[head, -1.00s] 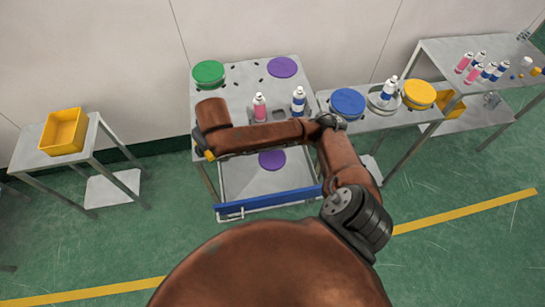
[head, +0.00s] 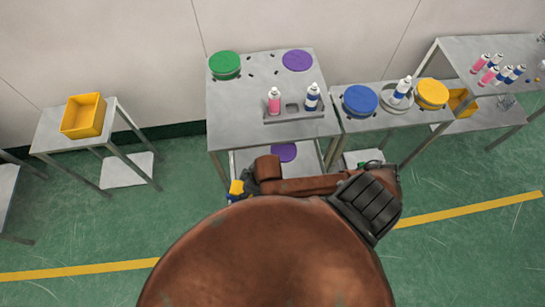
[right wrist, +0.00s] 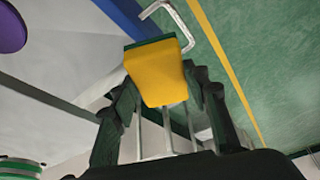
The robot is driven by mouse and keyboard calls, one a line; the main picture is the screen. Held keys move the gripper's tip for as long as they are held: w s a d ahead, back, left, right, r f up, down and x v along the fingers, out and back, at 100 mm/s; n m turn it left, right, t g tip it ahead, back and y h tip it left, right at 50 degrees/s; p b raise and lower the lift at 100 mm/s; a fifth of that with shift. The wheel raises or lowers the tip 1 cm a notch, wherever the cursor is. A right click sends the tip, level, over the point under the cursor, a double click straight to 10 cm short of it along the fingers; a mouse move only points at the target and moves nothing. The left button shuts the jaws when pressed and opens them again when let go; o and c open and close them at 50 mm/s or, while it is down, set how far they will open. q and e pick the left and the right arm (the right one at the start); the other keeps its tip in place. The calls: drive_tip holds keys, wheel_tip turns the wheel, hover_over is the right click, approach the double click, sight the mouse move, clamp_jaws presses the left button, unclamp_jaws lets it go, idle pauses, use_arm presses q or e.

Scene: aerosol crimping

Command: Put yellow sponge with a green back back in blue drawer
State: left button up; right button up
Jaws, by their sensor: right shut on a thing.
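The yellow sponge with a green back (right wrist: 160,72) is gripped between the fingers of my right gripper (right wrist: 168,92) in the right wrist view. In the head view the sponge (head: 236,187) shows small and yellow at the end of my right gripper (head: 247,184). The blue drawer is pulled open. Its blue front (right wrist: 118,14) and pale handle (right wrist: 176,22) show beyond the sponge in the right wrist view. In the head view my arm hides most of the drawer. Whether the sponge touches the drawer cannot be told. My left gripper is not in view.
The table (head: 240,125) above bears a green lid (head: 225,64), a purple lid (head: 298,60) and a holder with a pink bottle (head: 274,100) and a blue-banded one (head: 312,97). A yellow bin (head: 83,115) stands left.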

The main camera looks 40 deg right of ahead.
drive_tip(key=w+d+f, duration=0.2)
drive_tip(key=d+f, duration=0.1)
drive_tip(key=w+d+f, duration=0.6)
drive_tip(key=shift+w+d+f, duration=0.1)
drive_tip(key=shift+d, duration=0.3)
drive_tip(key=shift+w+d+f, duration=0.2)
drive_tip(key=shift+d+f, duration=0.1)
drive_tip(key=shift+f, duration=1.7)
drive_tip(key=o, duration=1.1)
drive_tip(key=shift+f, duration=0.1)
drive_tip(key=v, duration=1.2)
drive_tip(key=shift+p, duration=0.4)
